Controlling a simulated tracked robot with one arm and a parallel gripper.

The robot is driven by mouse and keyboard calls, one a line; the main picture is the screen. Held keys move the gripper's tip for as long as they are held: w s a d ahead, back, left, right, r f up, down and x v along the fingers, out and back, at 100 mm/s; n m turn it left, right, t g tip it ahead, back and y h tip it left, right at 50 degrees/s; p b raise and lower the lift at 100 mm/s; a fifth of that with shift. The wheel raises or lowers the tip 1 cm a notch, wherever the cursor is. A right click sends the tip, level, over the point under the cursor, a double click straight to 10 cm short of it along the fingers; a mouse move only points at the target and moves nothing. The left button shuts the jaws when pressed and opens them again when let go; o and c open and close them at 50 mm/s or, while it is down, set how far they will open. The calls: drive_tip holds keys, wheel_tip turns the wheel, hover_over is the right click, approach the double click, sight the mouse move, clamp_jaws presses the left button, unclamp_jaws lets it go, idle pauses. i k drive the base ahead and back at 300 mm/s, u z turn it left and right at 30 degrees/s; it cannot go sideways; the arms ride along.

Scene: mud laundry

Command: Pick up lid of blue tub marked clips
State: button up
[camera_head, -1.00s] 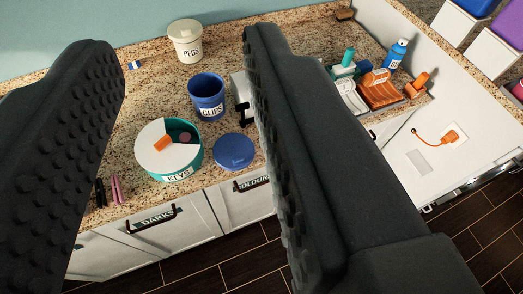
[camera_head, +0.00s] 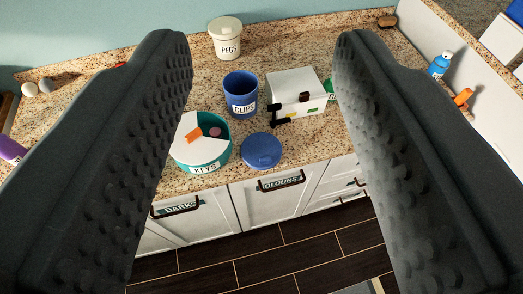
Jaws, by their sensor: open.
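The blue tub marked CLIPS (camera_head: 241,94) stands upright and uncovered on the speckled counter. A round blue lid (camera_head: 262,151) lies flat on the counter just in front of the tub, close to the counter's front edge. The two do not appear to touch. My gripper (camera_head: 262,45) is open and empty, with one dark studded finger on each side of the picture. The tub and the lid both show in the gap between the fingers, farther off than the fingertips.
A teal tub marked KEYS (camera_head: 217,157), with an orange item on its white top, stands left of the lid. A white box (camera_head: 295,90) is right of the blue tub. A white PEGS tub (camera_head: 226,38) stands behind. Drawers (camera_head: 270,199) lie below the counter edge.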

sight(260, 151)
drive_tip(key=k, duration=1.2)
drive_tip(key=z, duration=0.65)
drive_tip(key=i, duration=1.9)
drive_tip(key=u, duration=0.6)
